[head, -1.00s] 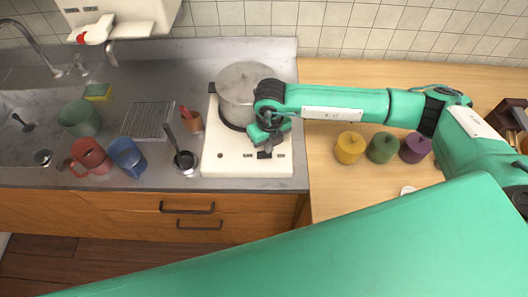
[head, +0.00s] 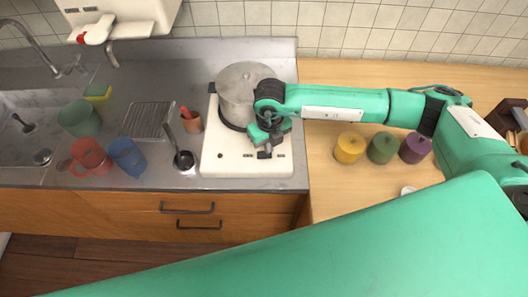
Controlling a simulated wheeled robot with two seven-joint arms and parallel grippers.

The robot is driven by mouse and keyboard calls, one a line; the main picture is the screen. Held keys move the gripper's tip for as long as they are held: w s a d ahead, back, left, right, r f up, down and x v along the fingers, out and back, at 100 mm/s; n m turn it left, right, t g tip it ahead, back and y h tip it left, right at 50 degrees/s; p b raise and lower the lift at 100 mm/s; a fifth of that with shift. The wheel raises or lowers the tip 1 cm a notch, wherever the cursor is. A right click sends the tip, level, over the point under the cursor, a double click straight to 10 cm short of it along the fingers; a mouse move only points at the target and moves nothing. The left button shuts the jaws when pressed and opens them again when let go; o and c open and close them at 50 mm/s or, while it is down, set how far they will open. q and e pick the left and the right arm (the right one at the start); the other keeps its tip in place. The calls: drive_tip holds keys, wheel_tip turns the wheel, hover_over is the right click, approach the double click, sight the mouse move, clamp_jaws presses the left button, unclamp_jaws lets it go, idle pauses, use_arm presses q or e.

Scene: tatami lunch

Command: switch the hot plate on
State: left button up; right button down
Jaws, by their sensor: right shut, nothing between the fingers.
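The hot plate (head: 222,165) is a white slab on the steel counter, with a large metal pot (head: 238,92) standing on its back part. Small dark marks show on its front edge; I cannot tell whether it is on. My right gripper (head: 265,154) is shut and empty, pointing down over the front right of the hot plate. It hides part of the front panel, and I cannot tell whether it touches a control. My left gripper is not in view.
A ladle (head: 184,160), an orange cup (head: 192,121), a blue mug (head: 128,157), a red mug (head: 92,157) and a green pot (head: 80,118) stand left of the hot plate. Yellow (head: 349,148), green (head: 383,148) and purple (head: 415,148) canisters stand right on the wooden counter.

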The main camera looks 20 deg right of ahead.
drive_tip(key=shift+f+b, duration=0.95)
drive_tip(key=shift+f, duration=0.1)
idle(0.6)
drive_tip(key=shift+r, duration=0.15)
drive_tip(key=shift+r+p, duration=0.4)
drive_tip(key=shift+r, duration=0.1)
drive_tip(key=shift+r+p, duration=1.15)
drive_tip(key=shift+r, duration=1.8)
drive_tip(key=shift+f, duration=0.1)
